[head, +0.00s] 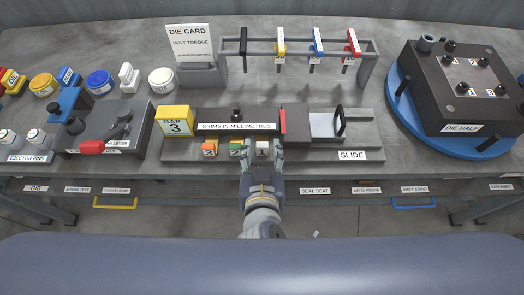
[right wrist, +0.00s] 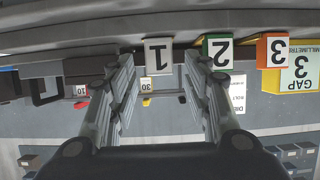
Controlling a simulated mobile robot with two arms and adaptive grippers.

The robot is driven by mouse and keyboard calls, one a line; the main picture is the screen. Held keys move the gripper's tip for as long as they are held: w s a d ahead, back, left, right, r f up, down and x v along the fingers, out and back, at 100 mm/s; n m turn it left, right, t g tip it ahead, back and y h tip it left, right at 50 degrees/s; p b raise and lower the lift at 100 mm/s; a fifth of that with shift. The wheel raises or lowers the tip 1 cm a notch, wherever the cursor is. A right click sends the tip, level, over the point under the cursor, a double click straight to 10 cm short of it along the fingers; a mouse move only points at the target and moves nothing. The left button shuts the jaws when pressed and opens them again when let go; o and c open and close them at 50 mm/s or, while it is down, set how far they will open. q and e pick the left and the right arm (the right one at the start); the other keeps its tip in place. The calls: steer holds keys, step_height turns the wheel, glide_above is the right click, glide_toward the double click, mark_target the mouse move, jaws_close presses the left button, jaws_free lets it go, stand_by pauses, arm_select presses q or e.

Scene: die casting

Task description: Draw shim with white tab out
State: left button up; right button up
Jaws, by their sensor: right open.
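The shim with the white tab marked 1 (head: 262,148) sits in the row at the front of the slide fixture, right of the green-tab shim marked 2 (head: 236,149) and the orange-tab shim marked 3 (head: 209,149). My right gripper (head: 262,160) is open in front of the white tab, one finger towards each side of it. In the right wrist view the white tab (right wrist: 158,56) shows upside down between the open fingers, with a gap on both sides. The green tab (right wrist: 218,52) lies just beyond one finger. My left gripper is not in view.
A yellow GAP 3 block (head: 175,121) stands left of the shims. The slide (head: 328,125) with a black handle is to the right. A die half (head: 465,88) sits on a blue turntable at far right. A clamp lever (head: 92,147) is at left.

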steer(key=s, duration=1.3)
steer(key=shift+r, duration=0.25)
